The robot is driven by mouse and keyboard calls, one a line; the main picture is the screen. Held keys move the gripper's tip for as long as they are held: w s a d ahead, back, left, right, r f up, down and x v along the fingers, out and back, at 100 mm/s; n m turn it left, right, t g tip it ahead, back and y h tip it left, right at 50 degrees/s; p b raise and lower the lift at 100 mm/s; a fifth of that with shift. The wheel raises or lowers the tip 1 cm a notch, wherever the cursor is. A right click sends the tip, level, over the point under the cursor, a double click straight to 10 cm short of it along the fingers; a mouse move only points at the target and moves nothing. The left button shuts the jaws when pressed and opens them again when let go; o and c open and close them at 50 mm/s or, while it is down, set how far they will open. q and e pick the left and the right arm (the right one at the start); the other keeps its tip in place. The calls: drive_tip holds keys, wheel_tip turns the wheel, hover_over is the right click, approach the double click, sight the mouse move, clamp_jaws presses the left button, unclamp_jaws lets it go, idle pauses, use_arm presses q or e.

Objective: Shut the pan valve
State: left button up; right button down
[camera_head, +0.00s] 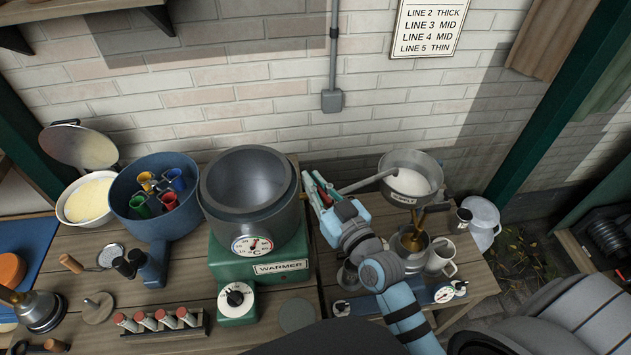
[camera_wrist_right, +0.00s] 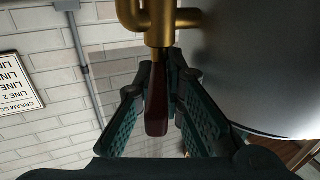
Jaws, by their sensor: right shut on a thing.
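My right gripper (camera_head: 322,190) is just right of the grey pan (camera_head: 247,182) on the green warmer (camera_head: 262,262). In the right wrist view its fingers (camera_wrist_right: 157,100) are shut around a dark red lever handle (camera_wrist_right: 157,115). The handle joins a brass valve (camera_wrist_right: 160,25), close beside the curved grey wall of the vessel (camera_wrist_right: 255,60). In the head view the gripper hides most of the valve, and I cannot tell whether it is open or shut. My left gripper is out of view.
A saucepan (camera_head: 425,163) holding white stuff stands right of the gripper, its handle reaching towards it. A metal jug (camera_head: 411,243) and white mug (camera_head: 440,256) stand near my right arm. A blue pot (camera_head: 190,222) with coloured cups stands left of the warmer. A brick wall is behind.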

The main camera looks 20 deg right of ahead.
drive_tip(key=c, duration=1.7)
unclamp_jaws()
drive_tip(key=shift+f, duration=0.1)
drive_tip(key=s, duration=0.4)
drive_tip(key=s+d, duration=0.1)
drive_tip(key=s, duration=0.6)
drive_tip(key=shift+s+d, duration=0.35)
drive_tip(key=shift+s, duration=0.05)
